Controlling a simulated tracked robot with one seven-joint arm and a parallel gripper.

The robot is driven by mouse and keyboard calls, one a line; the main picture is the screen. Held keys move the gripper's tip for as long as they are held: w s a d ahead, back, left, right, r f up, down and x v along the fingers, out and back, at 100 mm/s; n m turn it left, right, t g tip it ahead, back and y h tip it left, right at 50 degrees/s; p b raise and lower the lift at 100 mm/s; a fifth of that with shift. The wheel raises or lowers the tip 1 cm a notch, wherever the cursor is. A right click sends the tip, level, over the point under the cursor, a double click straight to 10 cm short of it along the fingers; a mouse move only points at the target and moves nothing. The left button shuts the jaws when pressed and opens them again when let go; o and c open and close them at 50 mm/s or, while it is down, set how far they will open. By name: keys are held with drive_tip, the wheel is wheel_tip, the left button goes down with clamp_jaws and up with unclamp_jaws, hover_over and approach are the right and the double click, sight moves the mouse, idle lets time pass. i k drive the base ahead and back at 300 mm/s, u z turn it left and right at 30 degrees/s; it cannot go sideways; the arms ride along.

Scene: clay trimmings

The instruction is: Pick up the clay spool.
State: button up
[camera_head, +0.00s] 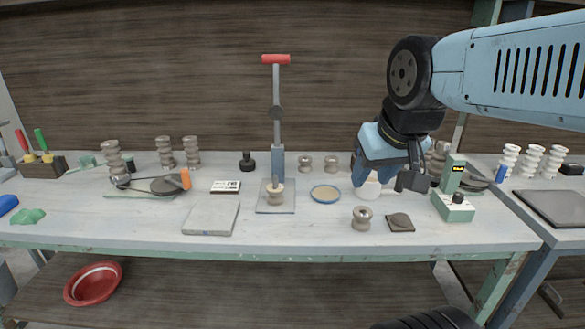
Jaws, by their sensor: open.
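Several spool-shaped pieces stand on the workbench, and I cannot tell for certain which is the clay spool. A grey-brown spool (362,218) stands upright and alone near the front edge. A tan spool-like piece (276,191) sits on the square plate of the red-handled press. Two small spools (305,163) (331,163) stand farther back. My gripper (387,181) is open and points down over the bench's right part. It is above and a little right of the lone front spool, apart from it in the picture. It partly covers a white cup-like thing (368,190).
A dark square pad (400,222) lies right of the front spool. A green box device (453,207) stands farther right. A blue-rimmed dish (325,194) and a grey slab (211,219) lie to the left. The press (277,110) stands tall. Stacked ribbed pieces (192,152) stand behind.

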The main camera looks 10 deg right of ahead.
sight(305, 161)
drive_tip(key=z, duration=0.15)
drive_tip(key=i, duration=0.9)
drive_tip(key=u, duration=0.1)
